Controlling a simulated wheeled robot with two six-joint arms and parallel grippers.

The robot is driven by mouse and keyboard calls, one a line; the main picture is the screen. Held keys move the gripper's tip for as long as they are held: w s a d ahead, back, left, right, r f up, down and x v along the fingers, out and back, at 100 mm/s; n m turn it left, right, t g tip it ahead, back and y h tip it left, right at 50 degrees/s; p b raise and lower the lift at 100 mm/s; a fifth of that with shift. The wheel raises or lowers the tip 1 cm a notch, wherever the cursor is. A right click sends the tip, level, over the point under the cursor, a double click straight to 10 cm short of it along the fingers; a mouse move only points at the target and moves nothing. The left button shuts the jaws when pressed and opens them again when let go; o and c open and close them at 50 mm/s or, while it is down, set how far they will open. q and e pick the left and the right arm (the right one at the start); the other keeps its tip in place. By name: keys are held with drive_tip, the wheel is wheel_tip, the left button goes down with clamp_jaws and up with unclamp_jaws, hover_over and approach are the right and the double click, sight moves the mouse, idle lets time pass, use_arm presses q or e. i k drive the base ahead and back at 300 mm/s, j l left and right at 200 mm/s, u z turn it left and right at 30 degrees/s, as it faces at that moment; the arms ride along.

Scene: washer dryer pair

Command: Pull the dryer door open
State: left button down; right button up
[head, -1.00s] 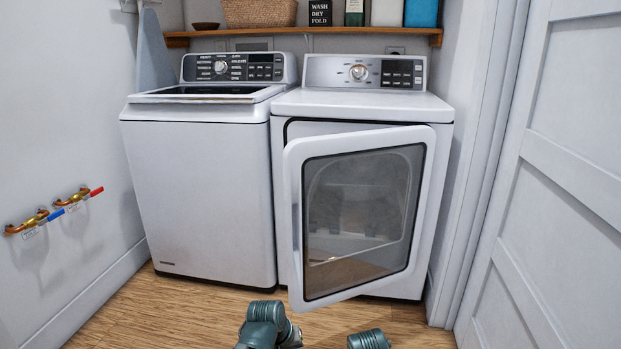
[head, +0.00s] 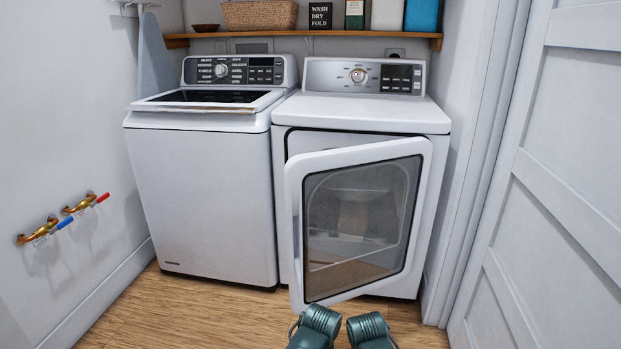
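The dryer (head: 362,112) is the white machine on the right. Its door (head: 292,190) has a grey window (head: 362,225) and stands partly open, with its left edge swung out toward me and its right edge by the dryer body. A gap shows above the door and along its left side. A slim vertical handle (head: 296,240) runs along the door's left edge. Two teal parts of my arms show at the bottom, just below the door. Neither of my grippers can be made out.
A white washer (head: 200,195) stands close to the dryer's left. A wall and a panelled white door (head: 560,200) bound the right side. Pipe valves (head: 62,218) stick out from the left wall. Wood floor (head: 200,310) is clear in front of the washer.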

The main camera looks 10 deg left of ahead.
sight(353, 213)
drive_tip(key=i+j+z, duration=0.1)
drive_tip(key=j, duration=0.2)
drive_tip(key=i+j+z, duration=0.25)
drive_tip(key=j, duration=0.35)
drive_tip(key=i+j+z, duration=0.25)
drive_tip(key=j, duration=0.4)
drive_tip(key=i, duration=0.1)
